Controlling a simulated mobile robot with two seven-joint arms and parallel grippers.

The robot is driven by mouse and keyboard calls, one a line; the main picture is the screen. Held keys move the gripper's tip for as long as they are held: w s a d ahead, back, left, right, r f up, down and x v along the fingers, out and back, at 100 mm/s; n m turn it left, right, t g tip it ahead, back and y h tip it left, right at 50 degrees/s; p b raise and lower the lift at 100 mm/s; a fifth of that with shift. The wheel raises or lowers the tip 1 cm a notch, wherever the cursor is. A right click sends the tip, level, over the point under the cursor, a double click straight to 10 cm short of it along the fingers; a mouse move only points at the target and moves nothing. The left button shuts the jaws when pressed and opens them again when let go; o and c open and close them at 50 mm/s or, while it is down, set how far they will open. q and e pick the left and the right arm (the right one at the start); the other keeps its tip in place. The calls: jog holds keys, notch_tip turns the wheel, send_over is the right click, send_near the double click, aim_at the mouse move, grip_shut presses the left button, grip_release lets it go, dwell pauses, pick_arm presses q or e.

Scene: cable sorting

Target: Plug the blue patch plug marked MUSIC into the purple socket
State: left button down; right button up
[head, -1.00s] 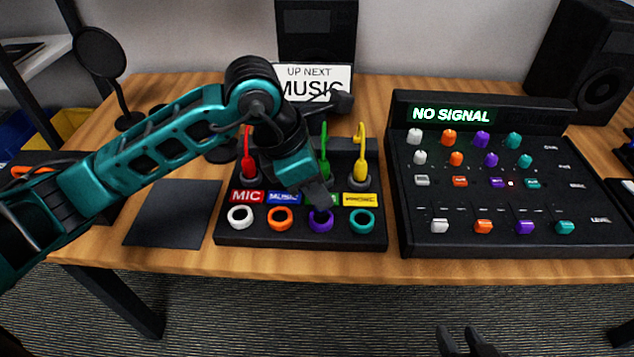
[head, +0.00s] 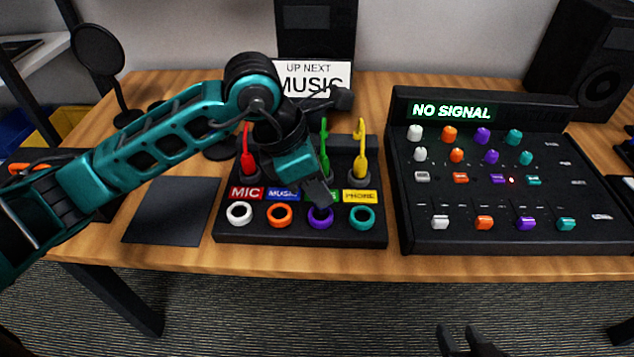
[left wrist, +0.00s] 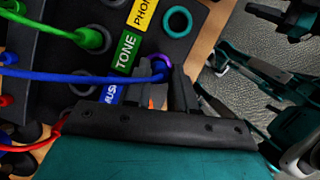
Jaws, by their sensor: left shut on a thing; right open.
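The purple socket (head: 320,219) is in the front row of the black patch panel (head: 300,238), third from the left. It also shows in the left wrist view as a purple ring (left wrist: 164,60) between my fingertips. My left gripper (head: 322,202) is at this socket, shut on the blue plug; its blue cable (left wrist: 80,77) runs in from the left in the left wrist view. The plug body is mostly hidden by the fingers, and I cannot tell whether it is inside the socket. The blue MUSIC label (head: 283,195) is partly covered. My right gripper (head: 466,341) is open and empty below the table edge.
White (head: 239,214), orange (head: 279,215) and teal (head: 362,217) sockets flank the purple one. Red (head: 246,155), green (head: 324,150) and yellow (head: 361,155) plugs stand behind. The mixer (head: 402,235) at right reads NO SIGNAL. A dark mat (head: 172,212) lies empty at left.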

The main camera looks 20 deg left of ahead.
pick_arm(q)
jog(key=shift+f+b, duration=0.25)
jog(key=shift+b, duration=0.1)
dwell(0.9)
jog(key=shift+f+b, duration=0.8)
jog(key=shift+b, duration=0.35)
dwell(0.6)
jog(key=c, duration=0.8)
grip_release()
jog(key=shift+c, duration=0.2)
jog(key=shift+o, duration=0.3)
jog(key=o, duration=0.4)
jog(key=shift+r, duration=0.1)
